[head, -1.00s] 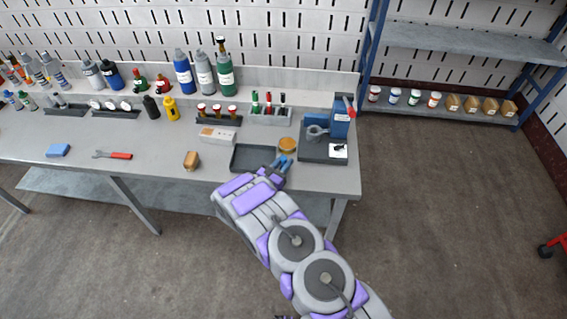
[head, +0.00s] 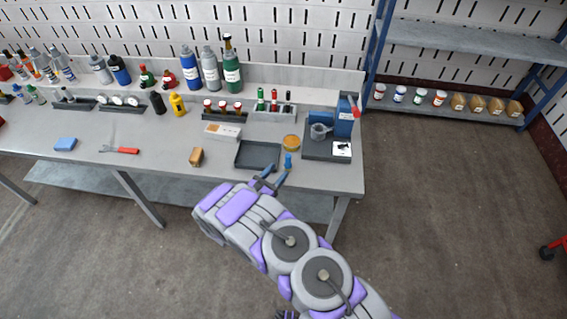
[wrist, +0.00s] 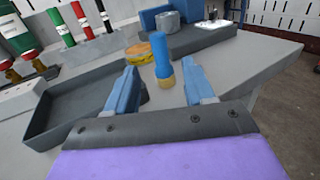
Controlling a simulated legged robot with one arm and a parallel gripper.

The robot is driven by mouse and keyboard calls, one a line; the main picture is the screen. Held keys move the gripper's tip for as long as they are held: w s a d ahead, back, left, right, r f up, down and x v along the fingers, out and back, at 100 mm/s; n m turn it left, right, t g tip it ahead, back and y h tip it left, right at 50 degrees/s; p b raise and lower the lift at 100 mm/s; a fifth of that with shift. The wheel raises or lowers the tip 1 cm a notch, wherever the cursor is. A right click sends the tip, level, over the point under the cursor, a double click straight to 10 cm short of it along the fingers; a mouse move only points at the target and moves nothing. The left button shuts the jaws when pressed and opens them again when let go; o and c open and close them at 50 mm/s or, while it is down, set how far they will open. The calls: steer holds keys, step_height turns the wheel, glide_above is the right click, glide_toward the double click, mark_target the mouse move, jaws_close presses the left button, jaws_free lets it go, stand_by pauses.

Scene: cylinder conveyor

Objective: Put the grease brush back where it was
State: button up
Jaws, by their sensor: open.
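The grease brush (head: 288,161), which I take to be the small blue-handled piece with a tan lower end, stands upright on the bench near its front edge. In the wrist view the brush (wrist: 160,52) is ahead of my gripper, in line with the gap between the fingers. My gripper (head: 272,180) is open and empty at the bench's front edge, a little short of the brush. Its blue fingers (wrist: 161,82) are spread apart. A round amber tin (head: 291,143) is just behind the brush and also shows in the wrist view (wrist: 136,53).
A dark shallow tray (head: 257,155) lies left of the brush. A dark base with a blue block (head: 343,124) stands to the right. A rack with red, green and black pieces (head: 274,114) is behind. A tan block (head: 196,157) is farther left.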

steer(key=shift+p+v, duration=0.3)
steer(key=shift+v, duration=1.8)
steer(key=d+r+m+g+h, duration=0.65)
steer(key=d+r+m, duration=0.25)
steer(key=d+r, duration=0.75)
steer(key=s+d+r+m+g, duration=0.8)
steer(key=s+d+r, duration=0.1)
steer(key=d, duration=0.4)
steer(key=s+d+r+m+g+y, duration=0.2)
steer(key=s+r+m+g+y, duration=0.15)
steer(key=s, duration=0.45)
steer(key=s+d+r+m+g+y, duration=0.2)
steer(key=s+d+m+y, duration=0.15)
steer(key=s, duration=0.35)
steer(key=s+a+r+m+t+y, duration=0.2)
steer(key=s+a+m+y, duration=0.4)
steer(key=s, duration=0.9)
steer(key=a+y, duration=0.2)
steer(key=a, duration=0.2)
steer(key=shift+s, duration=0.25)
